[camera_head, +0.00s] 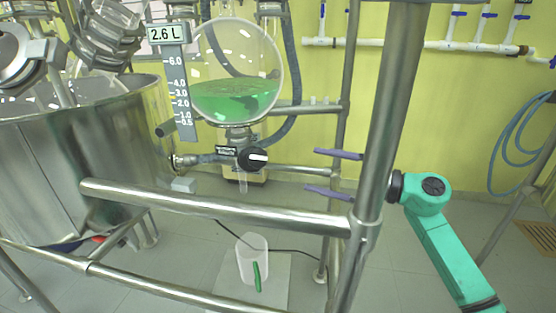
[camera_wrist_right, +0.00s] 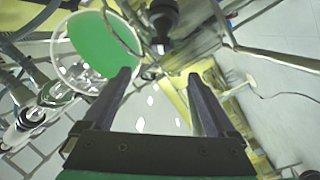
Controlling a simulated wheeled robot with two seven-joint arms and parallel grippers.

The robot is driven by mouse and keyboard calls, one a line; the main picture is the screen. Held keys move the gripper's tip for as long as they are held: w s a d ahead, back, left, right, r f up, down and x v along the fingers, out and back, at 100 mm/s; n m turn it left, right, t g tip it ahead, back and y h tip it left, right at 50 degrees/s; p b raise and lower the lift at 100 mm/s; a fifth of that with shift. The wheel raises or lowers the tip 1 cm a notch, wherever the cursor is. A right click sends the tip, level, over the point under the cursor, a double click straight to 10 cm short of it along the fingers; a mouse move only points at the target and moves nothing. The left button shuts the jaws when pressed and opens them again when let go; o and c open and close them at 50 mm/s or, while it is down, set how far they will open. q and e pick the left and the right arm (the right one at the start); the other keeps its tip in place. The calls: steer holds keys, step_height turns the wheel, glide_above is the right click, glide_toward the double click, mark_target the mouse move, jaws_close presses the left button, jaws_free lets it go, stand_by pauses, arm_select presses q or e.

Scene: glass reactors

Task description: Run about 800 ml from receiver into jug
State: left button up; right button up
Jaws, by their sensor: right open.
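The receiver (camera_head: 240,58) is a round glass flask part-filled with green liquid; its level sign (camera_head: 166,34) reads 2.6 L. Under it is a black valve knob (camera_head: 253,158) with a white pointer lying roughly horizontal. A clear outlet tube (camera_head: 243,183) hangs below, with no stream visible. The jug (camera_head: 245,262), translucent with a green strip on its side, stands on a pale floor plate below the outlet. No liquid pool shows in it. My right gripper (camera_head: 333,173) is open and empty, to the right of the knob and apart from it. The green liquid also shows in the right wrist view (camera_wrist_right: 105,45). My left gripper is out of view.
A steel frame surrounds the receiver, with a front rail (camera_head: 210,207) below the knob and a thick upright post (camera_head: 385,130) in front of my right wrist. A large steel vessel (camera_head: 125,125) stands left. A blue hose (camera_head: 510,145) hangs at the right wall.

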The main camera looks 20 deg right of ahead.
steer(key=p, duration=0.2)
glide_toward(260, 158)
steer(key=x, duration=0.3)
steer(key=p+x, duration=0.1)
steer(key=x, duration=0.5)
steer(key=shift+w+a+r, duration=0.1)
steer(key=shift+w+a, duration=0.1)
steer(key=shift+a, duration=0.05)
steer(key=shift+w+a, duration=0.3)
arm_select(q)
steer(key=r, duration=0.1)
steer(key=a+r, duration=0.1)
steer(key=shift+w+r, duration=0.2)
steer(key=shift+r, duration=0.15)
arm_select(e)
steer(key=shift+c, duration=0.4)
